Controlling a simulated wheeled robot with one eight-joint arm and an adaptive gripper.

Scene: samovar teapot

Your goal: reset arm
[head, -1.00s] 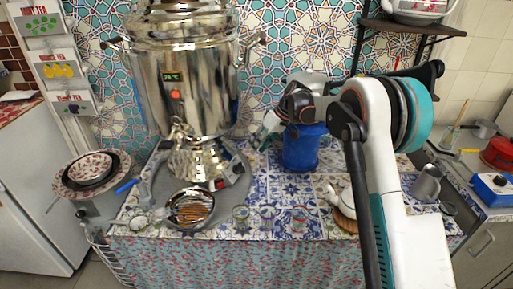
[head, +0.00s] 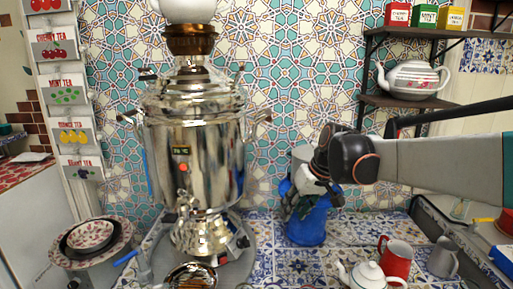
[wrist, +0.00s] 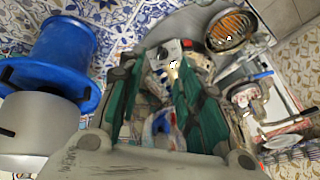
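My arm (head: 440,165) reaches in from the right in the head view. My gripper (head: 300,200) hangs in front of the blue container (head: 308,228) and hides part of it. In the wrist view, the two green fingers of my gripper (wrist: 160,88) stand apart with nothing held between them. The blue container (wrist: 66,55) shows at the left there, beside the fingers. The large silver samovar (head: 200,130) stands to the left of my gripper in the head view, with a gap between them.
A white teapot (head: 367,276), a red mug (head: 397,258) and a grey pitcher (head: 443,257) stand at the table's right. A shelf (head: 405,102) at the upper right holds another teapot (head: 412,80). Stacked bowls (head: 90,236) are at the left. Patterned tabletop is bare beside the blue container.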

